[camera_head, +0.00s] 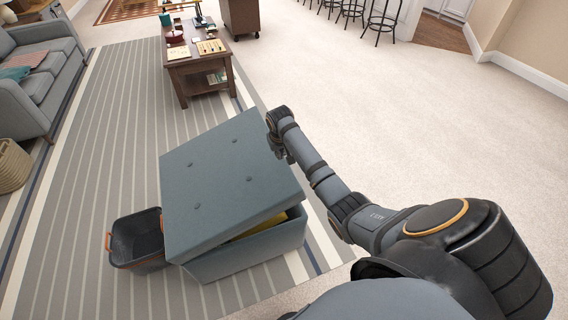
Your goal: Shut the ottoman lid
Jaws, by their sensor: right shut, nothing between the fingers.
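The ottoman lid (225,172) is a blue-grey padded top with several buttons. It sits tilted, with a gap along its front right edge above the ottoman box (252,253). Something yellow (262,226) shows inside the gap. My right gripper (279,152) is shut and empty at the right edge of the lid, near its far corner. I cannot tell whether it touches the lid. My left gripper is not in view.
A dark bin with orange handles (137,240) stands close to the left of the ottoman. A wooden coffee table (178,79) with several items is beyond it. A grey sofa (42,75) and a wicker basket (12,165) are at left. Carpet at right is clear.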

